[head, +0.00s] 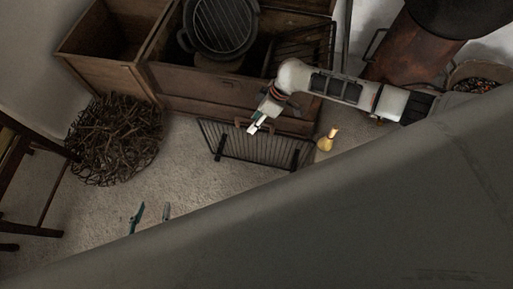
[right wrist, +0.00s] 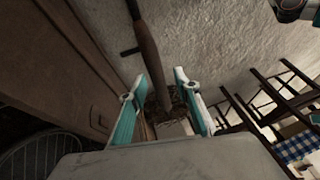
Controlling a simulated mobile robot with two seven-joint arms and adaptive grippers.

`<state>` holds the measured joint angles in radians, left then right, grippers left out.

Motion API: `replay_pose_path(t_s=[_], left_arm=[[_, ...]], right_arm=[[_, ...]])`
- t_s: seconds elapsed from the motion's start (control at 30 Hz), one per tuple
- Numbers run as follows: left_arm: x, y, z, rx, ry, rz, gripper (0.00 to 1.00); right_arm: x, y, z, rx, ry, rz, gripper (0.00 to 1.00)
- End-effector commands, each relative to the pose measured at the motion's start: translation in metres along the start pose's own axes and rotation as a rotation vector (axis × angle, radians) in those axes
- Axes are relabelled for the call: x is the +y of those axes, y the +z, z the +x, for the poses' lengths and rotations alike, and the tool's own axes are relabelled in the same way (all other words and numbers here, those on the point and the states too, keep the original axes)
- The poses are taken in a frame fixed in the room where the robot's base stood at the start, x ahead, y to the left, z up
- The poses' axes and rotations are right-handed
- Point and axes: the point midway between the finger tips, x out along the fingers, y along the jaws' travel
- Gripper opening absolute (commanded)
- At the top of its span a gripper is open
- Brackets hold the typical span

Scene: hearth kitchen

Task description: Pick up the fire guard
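The fire guard (head: 262,148) is a black wire screen with small feet, standing on the pale floor in front of the wooden chest. Its brown handle (head: 240,122) is at the top edge. My right gripper (head: 257,123) is just right of the handle, above the guard's top edge. In the right wrist view its teal fingers (right wrist: 163,108) are apart, with a brown bar (right wrist: 150,50), likely the handle, running toward the gap between them. I cannot tell whether they touch it. My left gripper (head: 151,212) is open and empty low over the floor, partly hidden by a grey surface.
The wooden chest (head: 200,87) holds a dark grill pan (head: 222,28). A bundle of twigs (head: 115,140) lies at left, near a dark wooden chair (head: 35,185). A small yellowish object (head: 326,140) stands right of the guard. A rusty stove (head: 410,48) is at upper right.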

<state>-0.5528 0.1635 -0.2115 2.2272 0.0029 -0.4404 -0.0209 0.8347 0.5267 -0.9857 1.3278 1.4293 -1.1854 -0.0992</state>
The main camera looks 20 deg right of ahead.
Motion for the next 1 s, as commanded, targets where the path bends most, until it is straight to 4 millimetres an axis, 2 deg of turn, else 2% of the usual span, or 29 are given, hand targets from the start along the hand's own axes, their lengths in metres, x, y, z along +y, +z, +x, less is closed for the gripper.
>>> replay_pose_path(t_s=[0.63,0.67,0.77,1.0], left_arm=[[0.005,0.013,-0.004,-0.023,0.007,-0.004,0.40],[0.005,0.013,-0.004,-0.023,0.007,-0.004,0.40],[0.004,0.013,-0.003,-0.023,0.007,-0.005,0.40],[0.003,0.010,-0.002,-0.017,0.004,-0.004,0.40]], right_arm=[[0.001,0.002,0.005,0.000,-0.001,0.000,0.32],[0.001,0.002,0.005,0.000,-0.001,0.000,0.27],[0.001,0.002,0.005,0.000,-0.001,0.001,0.01],[0.001,0.000,0.003,0.004,0.001,0.000,0.00]])
